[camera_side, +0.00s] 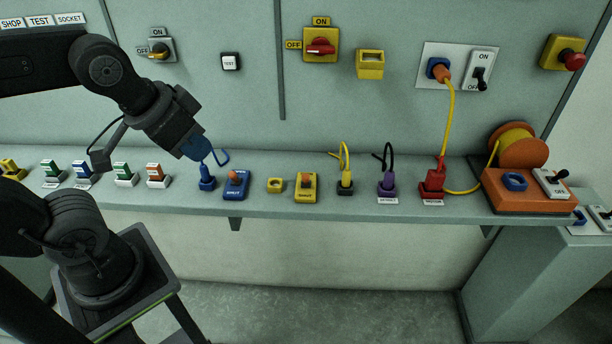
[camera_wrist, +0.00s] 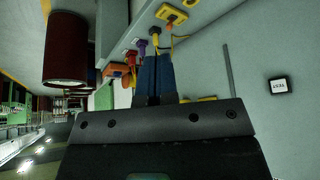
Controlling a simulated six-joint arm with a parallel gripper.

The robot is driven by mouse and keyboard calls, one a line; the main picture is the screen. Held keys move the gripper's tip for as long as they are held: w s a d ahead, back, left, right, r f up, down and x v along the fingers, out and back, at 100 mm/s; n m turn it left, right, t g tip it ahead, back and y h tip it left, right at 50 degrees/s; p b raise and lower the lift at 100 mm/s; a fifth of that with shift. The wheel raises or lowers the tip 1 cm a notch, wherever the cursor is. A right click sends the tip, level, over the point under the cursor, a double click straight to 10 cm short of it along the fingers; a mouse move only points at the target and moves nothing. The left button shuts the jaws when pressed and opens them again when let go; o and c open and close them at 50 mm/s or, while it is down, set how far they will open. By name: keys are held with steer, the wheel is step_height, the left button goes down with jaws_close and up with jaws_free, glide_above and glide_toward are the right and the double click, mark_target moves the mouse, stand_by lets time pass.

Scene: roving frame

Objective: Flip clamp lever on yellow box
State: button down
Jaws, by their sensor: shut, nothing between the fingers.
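A yellow box (camera_side: 305,192) with an orange lever (camera_side: 305,178) on its top sits on the shelf, right of a small yellow socket piece (camera_side: 275,185). A yellow box with an orange part (camera_wrist: 172,14) also shows at the top of the wrist view. My gripper (camera_side: 203,156) has blue fingers that are shut and empty. It hangs above the shelf, to the left of the yellow box and clear of it, just above a blue plug (camera_side: 207,184). In the wrist view the closed fingers (camera_wrist: 153,60) point up toward the shelf items.
A blue box (camera_side: 236,190) with an orange lever stands between the blue plug and the yellow pieces. Black (camera_side: 345,187), purple (camera_side: 387,190) and red (camera_side: 432,188) plugs with cables stand to the right. An orange reel unit (camera_side: 520,195) fills the right end. The wall carries switches.

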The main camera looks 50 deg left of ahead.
steer(key=w+d+f+m+g+y, duration=0.2)
steer(key=w+d+f+m+y, duration=0.1)
steer(key=w+m, duration=0.25)
steer(key=w+d+f+m+g+y, duration=0.25)
steer(key=w+m+y, duration=0.2)
steer(key=w, duration=0.25)
steer(key=w+d+f+m+t+y, duration=0.3)
steer(key=w+d+f+m+y, duration=0.2)
steer(key=d+f+m, duration=0.3)
step_height(320, 180, down, 4)
steer(key=shift+w+d+f, duration=0.1)
steer(key=shift+w+d, duration=0.55)
steer(key=shift+d, duration=0.3)
